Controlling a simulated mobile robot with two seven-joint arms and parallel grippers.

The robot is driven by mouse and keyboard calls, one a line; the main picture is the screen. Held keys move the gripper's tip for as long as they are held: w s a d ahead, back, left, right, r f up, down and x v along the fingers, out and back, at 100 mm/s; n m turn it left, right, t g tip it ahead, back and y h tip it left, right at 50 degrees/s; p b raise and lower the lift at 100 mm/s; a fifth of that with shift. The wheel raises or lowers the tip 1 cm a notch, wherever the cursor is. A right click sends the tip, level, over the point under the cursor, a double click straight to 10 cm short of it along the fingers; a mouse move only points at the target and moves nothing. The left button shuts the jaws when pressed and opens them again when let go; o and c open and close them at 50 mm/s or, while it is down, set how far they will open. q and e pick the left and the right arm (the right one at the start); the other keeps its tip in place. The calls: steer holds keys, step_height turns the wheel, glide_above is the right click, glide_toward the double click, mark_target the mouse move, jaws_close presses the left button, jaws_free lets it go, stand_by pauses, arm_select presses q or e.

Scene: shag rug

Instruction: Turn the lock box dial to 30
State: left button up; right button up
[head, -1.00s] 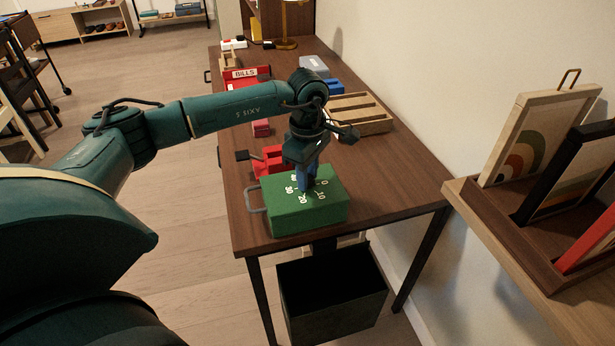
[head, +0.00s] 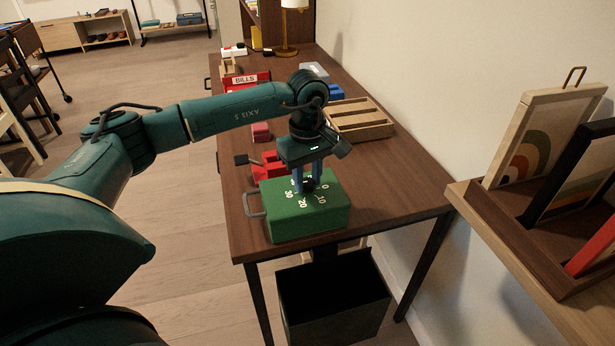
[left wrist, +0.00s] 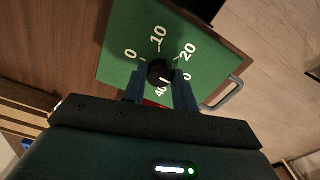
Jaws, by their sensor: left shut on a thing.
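The green lock box (head: 310,218) sits near the front end of the dark wooden desk, its grey handle (head: 254,204) at the left. On its top is a black dial (left wrist: 160,71) ringed by white numbers. In the left wrist view, 0 is left of the dial, 10 above, 20 to the right and 40 below. The 30 is partly hidden by a finger. My left gripper (head: 307,186) points down with its blue fingers on either side of the dial, shut on it. The dial's setting is too small to read surely. My right gripper is out of view.
A red object (head: 268,165) stands close behind the box. A wooden tray (head: 358,119) and a red BILLS box (head: 246,80) lie farther back on the desk (head: 400,185). A dark bin (head: 335,300) stands below the front edge. Framed pictures fill a shelf at right.

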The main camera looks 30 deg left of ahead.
mark_target(308, 182)
arm_select(q)
steer(key=shift+r, duration=0.15)
steer(key=o, duration=1)
step_height(308, 182, up, 13)
stand_by(0.4)
